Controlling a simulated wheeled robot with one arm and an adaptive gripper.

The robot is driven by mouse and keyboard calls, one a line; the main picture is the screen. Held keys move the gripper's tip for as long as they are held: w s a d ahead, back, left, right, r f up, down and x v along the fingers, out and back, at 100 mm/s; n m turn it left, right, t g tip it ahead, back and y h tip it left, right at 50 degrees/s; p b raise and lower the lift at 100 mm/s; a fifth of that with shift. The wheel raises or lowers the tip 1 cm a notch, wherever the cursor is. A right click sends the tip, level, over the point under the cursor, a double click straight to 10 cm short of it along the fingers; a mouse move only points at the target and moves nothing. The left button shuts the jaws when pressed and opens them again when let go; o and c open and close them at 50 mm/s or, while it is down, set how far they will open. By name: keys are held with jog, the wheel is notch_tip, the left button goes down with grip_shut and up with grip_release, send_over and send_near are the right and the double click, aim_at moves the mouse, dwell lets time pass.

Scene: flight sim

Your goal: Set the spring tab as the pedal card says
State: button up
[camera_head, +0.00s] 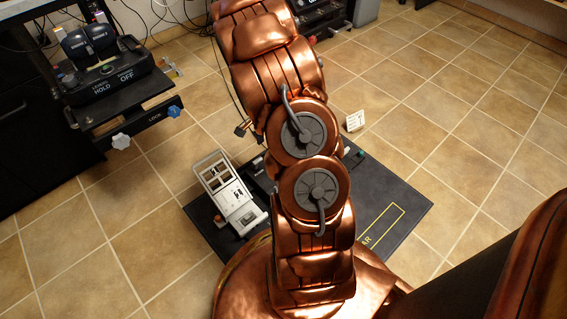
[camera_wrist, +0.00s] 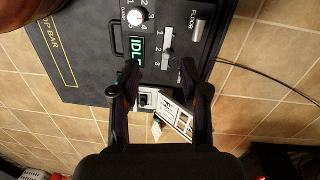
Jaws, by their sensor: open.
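In the wrist view my gripper (camera_wrist: 160,88) is open, its two dark fingers apart above a black floor panel (camera_wrist: 85,60). Between and beyond the fingertips is a grey slide tab (camera_wrist: 168,58) in a slot marked 1, 2, 3. Which mark it sits at is hard to tell. My arm hides the gripper there.
A white pedal unit (camera_head: 228,190) sits on the left of the panel in the head view. A lever unit (camera_head: 105,80) on a black shelf stands at left. A cable (camera_wrist: 265,75) crosses the tiles in the wrist view. The tiled floor at right is clear.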

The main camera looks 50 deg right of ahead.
jog(key=d+f+m, duration=0.1)
jog(key=d+f, duration=0.1)
jog(key=f, duration=0.2)
jog(key=d+f+m, duration=0.2)
jog(key=d+f, duration=0.1)
jog(key=f, duration=0.1)
jog(key=d+f+m, duration=0.1)
jog(key=d+f, duration=0.2)
jog(key=shift+d+f+t+b, duration=0.1)
jog(key=shift+f+t+b, duration=0.3)
jog(key=shift+f+b, duration=1.55)
jog(key=shift+f, duration=2.4)
grip_shut()
